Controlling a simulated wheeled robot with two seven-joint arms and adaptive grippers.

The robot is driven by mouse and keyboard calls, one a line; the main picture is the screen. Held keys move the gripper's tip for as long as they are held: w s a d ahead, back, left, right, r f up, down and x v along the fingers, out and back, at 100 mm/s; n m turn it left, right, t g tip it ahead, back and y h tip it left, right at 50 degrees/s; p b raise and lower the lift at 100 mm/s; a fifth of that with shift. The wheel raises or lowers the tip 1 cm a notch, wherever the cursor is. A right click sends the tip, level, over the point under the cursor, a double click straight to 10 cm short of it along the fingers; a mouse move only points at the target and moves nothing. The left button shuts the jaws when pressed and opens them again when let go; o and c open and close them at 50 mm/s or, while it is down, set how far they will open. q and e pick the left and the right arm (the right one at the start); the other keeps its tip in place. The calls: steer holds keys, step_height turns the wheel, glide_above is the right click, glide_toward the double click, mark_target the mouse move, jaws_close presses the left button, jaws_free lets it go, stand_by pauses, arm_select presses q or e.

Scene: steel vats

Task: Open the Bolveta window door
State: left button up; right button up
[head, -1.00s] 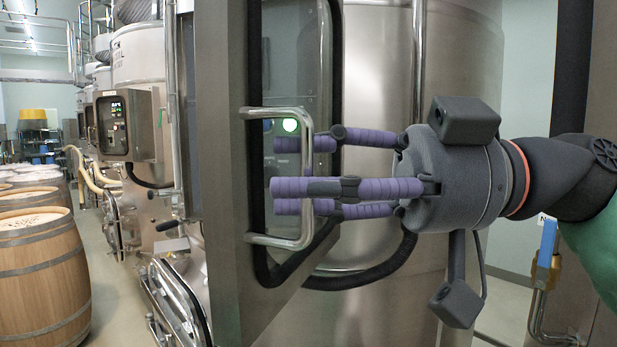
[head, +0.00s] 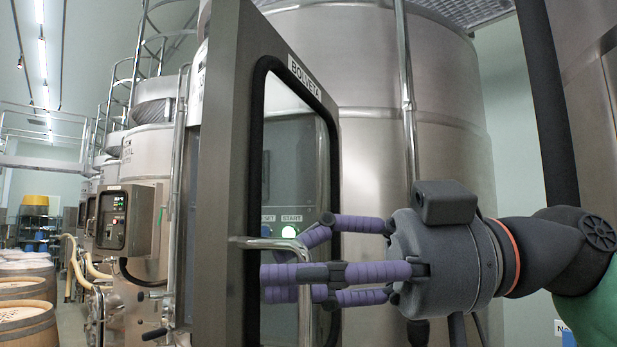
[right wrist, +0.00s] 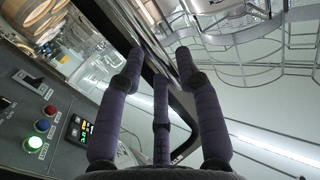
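The Bolveta window door (head: 220,150) is a steel frame with a dark seal around a glass pane, seen obliquely in the head view, with a BOLVETA label near its top. It appears swung out at an angle. Its bent metal handle (head: 270,243) sits low on the frame, its lower part cut off. My left gripper is out of view.
A control panel (right wrist: 40,120) with red, blue and lit green buttons lies left in the right wrist view. Large steel vats (head: 440,130) stand behind the door. Wooden barrels (head: 30,322) and a control box (head: 128,222) are on the left.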

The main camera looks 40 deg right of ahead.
steer(key=shift+y, duration=0.4)
steer(key=r, duration=0.2)
steer(key=s+r, duration=0.1)
steer(key=r, duration=0.2)
steer(key=shift+s+a, duration=0.1)
steer(key=shift+s, duration=0.1)
steer(key=shift+w+a+r, duration=0.1)
steer(key=shift+w+r, duration=0.05)
steer(key=shift+r, duration=0.65)
steer(key=shift+w+r, duration=0.1)
